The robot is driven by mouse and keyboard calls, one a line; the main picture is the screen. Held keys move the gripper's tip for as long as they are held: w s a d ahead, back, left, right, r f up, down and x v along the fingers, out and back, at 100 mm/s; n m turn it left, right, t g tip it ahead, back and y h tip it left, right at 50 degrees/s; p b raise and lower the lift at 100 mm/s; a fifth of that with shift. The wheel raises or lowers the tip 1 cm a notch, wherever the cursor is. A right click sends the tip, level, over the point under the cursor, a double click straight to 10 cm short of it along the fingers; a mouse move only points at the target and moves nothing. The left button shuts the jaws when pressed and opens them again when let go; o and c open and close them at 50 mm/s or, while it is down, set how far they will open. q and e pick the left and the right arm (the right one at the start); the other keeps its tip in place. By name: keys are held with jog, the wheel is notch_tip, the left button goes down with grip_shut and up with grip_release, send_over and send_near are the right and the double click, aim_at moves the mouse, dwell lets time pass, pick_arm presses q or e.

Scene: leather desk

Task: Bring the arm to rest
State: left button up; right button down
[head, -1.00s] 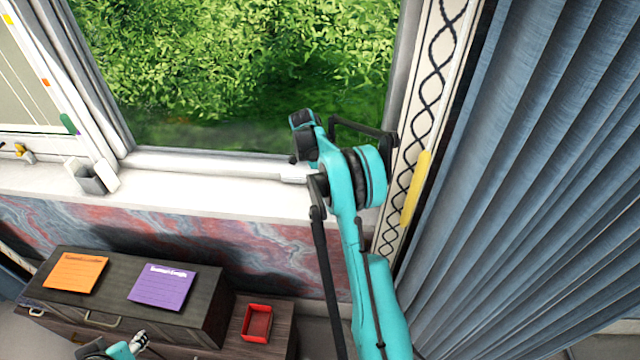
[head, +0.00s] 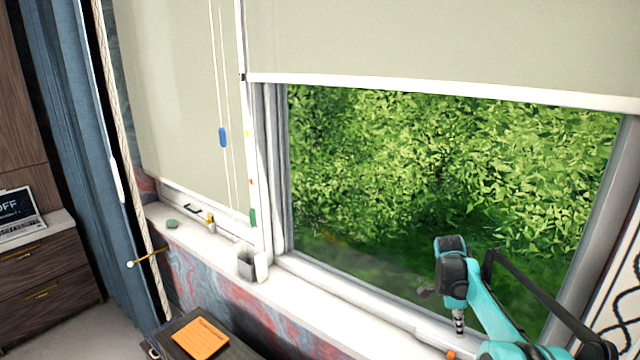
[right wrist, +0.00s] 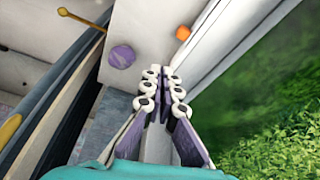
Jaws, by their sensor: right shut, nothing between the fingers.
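My right arm, teal and black, comes into the head view at the lower right, in front of the window. Its gripper (head: 459,322) hangs below the black wrist joint, above the window sill, and looks small there. In the right wrist view the fingers of the right gripper (right wrist: 165,85), white-tipped with purple sides, are together with nothing between them. They point toward the pale sill and frame, and I cannot tell how far off these are. My left gripper is not in view.
The white sill (head: 330,302) carries a grey cup (head: 247,264) and small items. An orange block (head: 450,354) is close below the right gripper; the right wrist view also shows a purple round object (right wrist: 121,57). An orange note (head: 200,339) lies on a dark cabinet at lower left.

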jog(key=s+a+r+n+t+y+b, duration=0.1)
jog(key=s+a+r+n+t+b, duration=0.3)
jog(key=s+a+n, duration=0.75)
jog(key=s+a+f+n+t+y, duration=0.1)
jog(key=s+a+f+n+t, duration=0.1)
jog(key=s+a+n, duration=0.3)
jog(key=s+a+f+n+t+y+b, duration=0.1)
jog(key=s+a+f+n, duration=0.3)
jog(key=s, duration=0.5)
jog(key=shift+s+a+f+n+t, duration=0.25)
jog(key=shift+a+f+n+t, duration=0.1)
jog(key=shift+a+n+t, duration=0.75)
